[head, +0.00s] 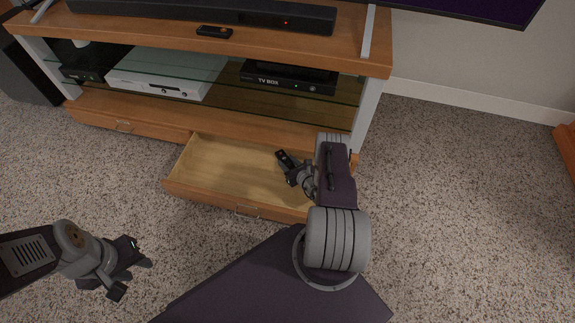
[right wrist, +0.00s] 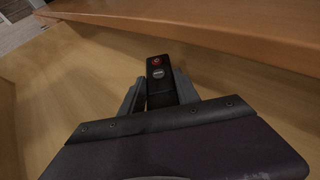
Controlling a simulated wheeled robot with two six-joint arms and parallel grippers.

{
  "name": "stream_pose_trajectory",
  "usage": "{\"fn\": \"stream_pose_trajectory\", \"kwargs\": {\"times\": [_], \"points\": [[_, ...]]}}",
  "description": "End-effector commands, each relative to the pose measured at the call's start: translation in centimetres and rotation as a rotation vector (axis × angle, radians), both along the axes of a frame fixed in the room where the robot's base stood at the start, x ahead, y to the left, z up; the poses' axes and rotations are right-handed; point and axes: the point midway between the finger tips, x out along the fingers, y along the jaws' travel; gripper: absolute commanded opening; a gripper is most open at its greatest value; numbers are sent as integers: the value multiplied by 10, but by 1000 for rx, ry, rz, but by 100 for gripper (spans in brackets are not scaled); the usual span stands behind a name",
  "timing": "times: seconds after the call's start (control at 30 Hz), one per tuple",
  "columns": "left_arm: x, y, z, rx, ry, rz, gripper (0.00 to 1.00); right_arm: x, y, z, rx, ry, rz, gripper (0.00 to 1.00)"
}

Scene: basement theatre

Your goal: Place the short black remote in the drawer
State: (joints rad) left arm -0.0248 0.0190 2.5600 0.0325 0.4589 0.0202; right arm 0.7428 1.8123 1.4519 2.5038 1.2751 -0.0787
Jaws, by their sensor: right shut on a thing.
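The short black remote (head: 285,160) is held in my right gripper (head: 291,171), over the open drawer (head: 213,166) of the TV stand. In the right wrist view the remote (right wrist: 158,72) shows a red button and sits between the two fingers (right wrist: 158,92), inside the drawer's outline. I cannot tell whether it touches the drawer floor (right wrist: 80,80). My left gripper (head: 133,272) is empty above the carpet at the lower left, with its fingers apart.
The TV stand's top (head: 270,42) holds a soundbar (head: 200,12) and another small black device (head: 214,32). A white console (head: 165,75) and a TV box (head: 290,77) are on the shelf. The cabinet edge (right wrist: 200,30) overhangs near my right gripper. Carpet (head: 460,210) at right is clear.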

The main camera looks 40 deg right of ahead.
Motion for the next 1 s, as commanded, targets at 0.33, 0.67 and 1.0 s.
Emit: {"fn": "stream_pose_trajectory", "kwargs": {"times": [0.33,0.67,1.0], "points": [[0,0,-3,0,0,0,36,0,0,-3,0,0,0,41],[0,0,-2,0,0,0,36,0,0,-2,0,0,0,60],[0,0,39,0,0,0,36,-36,1,24,3,3,-6,60]]}}
